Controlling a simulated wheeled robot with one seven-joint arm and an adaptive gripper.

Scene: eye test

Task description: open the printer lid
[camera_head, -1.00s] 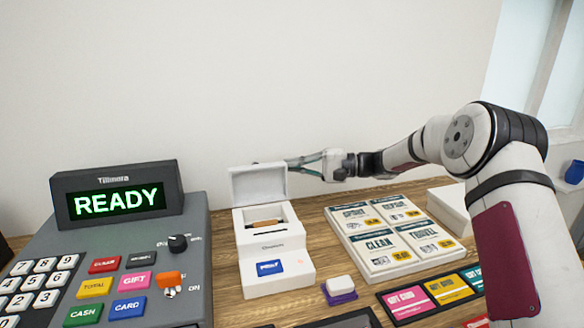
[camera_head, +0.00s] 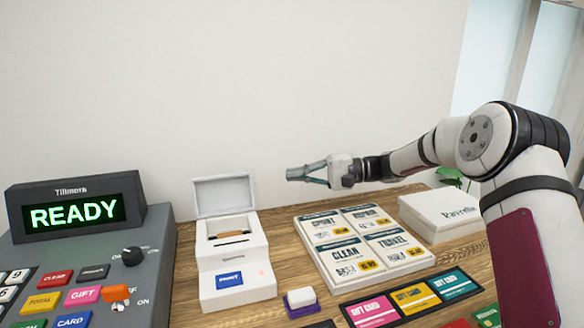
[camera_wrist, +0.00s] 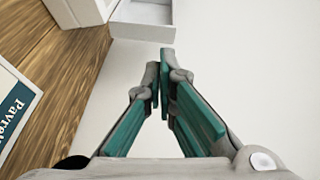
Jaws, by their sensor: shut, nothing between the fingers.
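The white printer (camera_head: 238,272) stands on the wooden counter in the head view. Its lid (camera_head: 222,195) is raised and stands upright at the back, and the compartment below is uncovered. A brown roll-like piece (camera_head: 229,234) shows inside. My gripper (camera_head: 289,174) is shut and empty, in the air to the right of the lid and apart from it. In the wrist view the two teal fingers (camera_wrist: 161,75) are close together. Part of a white box-like thing, seemingly the printer (camera_wrist: 145,18), shows at the top there.
A grey register (camera_head: 100,260) with a READY display (camera_head: 75,213) stands left of the printer. A card board (camera_head: 362,243), a white box (camera_head: 440,215), gift cards (camera_head: 412,297) and a small purple-based block (camera_head: 301,300) lie to the right. The air before the wall is free.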

